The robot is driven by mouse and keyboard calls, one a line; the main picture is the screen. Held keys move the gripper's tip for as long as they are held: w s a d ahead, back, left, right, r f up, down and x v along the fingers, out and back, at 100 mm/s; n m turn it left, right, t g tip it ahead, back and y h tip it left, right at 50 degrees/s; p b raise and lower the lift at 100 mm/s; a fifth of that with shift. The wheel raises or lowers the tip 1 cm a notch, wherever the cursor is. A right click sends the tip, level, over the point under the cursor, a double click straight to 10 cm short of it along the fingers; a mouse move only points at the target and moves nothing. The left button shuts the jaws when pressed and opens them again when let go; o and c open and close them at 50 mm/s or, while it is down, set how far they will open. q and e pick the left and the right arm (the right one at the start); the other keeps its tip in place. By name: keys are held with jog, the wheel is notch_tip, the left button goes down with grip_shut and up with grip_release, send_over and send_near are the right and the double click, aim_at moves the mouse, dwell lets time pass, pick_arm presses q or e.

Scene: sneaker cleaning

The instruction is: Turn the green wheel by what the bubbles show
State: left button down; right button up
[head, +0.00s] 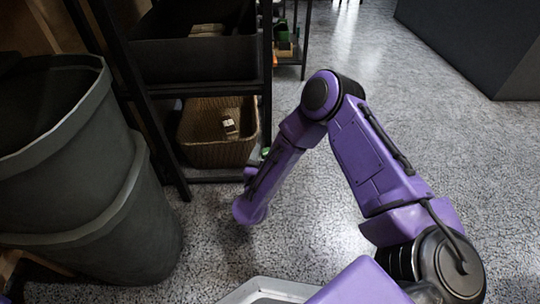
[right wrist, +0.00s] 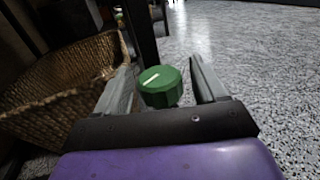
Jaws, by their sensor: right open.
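The green wheel (right wrist: 161,88) is a faceted knob with a short white mark on its top, in the middle of the right wrist view. My right gripper (right wrist: 160,72) is open, with one grey finger on each side of the wheel. Gaps show between the wheel and both fingers. In the head view a small patch of green (head: 265,151) shows by the shelf post, beside my right forearm; most of the wheel and the fingers are hidden there. My left gripper is not in view. No bubbles can be seen.
A black shelf rack (head: 190,174) stands left of my right arm, with a wicker basket (head: 215,152) on its low level and a dark bin (head: 195,58) above. Large grey bins (head: 75,215) stand at the left. The speckled floor at right is clear.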

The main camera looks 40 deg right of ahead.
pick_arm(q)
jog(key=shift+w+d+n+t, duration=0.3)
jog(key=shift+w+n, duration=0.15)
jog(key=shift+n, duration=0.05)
pick_arm(e)
jog(key=shift+x, duration=1.05)
